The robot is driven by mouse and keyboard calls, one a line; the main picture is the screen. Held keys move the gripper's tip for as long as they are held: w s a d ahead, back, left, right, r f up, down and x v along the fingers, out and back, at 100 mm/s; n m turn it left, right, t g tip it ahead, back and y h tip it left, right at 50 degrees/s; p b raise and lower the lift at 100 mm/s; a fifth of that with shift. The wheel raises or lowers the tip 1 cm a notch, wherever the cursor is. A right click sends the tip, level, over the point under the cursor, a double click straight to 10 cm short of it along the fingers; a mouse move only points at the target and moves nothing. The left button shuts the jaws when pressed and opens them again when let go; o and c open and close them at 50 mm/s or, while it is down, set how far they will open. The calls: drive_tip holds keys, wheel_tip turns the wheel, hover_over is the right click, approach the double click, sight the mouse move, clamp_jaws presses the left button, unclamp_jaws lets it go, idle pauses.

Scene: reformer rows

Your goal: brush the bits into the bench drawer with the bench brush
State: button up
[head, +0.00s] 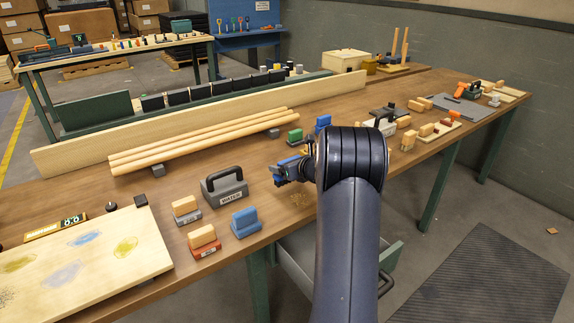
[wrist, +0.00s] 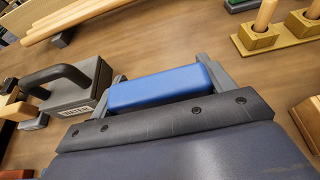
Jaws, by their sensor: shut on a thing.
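My gripper (head: 289,172) is shut on a blue block, seen in the wrist view as the blue top of the bench brush (wrist: 155,89) between two grey fingers (wrist: 163,76). Its bristles are hidden. In the head view my gripper is above the bench, a little behind the bits. The bits (head: 300,199) are a small tan scatter on the brown bench top near its front edge. The bench drawer (head: 300,262) stands open below that edge, grey inside with a green front. My arm hides part of the drawer.
A grey block with a black handle (head: 224,186) stands left of the bits. A blue block on a base (head: 245,221) and wooden-topped blocks (head: 203,240) stand nearer the front left. Long wooden rods (head: 200,140) lie behind. The bench around the bits is bare.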

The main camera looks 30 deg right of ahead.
wheel_tip(320, 180, down, 5)
drive_tip(key=b, duration=0.3)
drive_tip(key=shift+r+b, duration=0.15)
drive_tip(key=shift+b, duration=0.2)
drive_tip(key=s+d+b, duration=0.2)
drive_tip(key=s+b, duration=0.1)
drive_tip(key=s, duration=1.4)
wheel_tip(320, 180, up, 7)
drive_tip(key=p, duration=0.5)
drive_tip(key=shift+s+a, duration=0.25)
drive_tip(key=shift+s, duration=0.15)
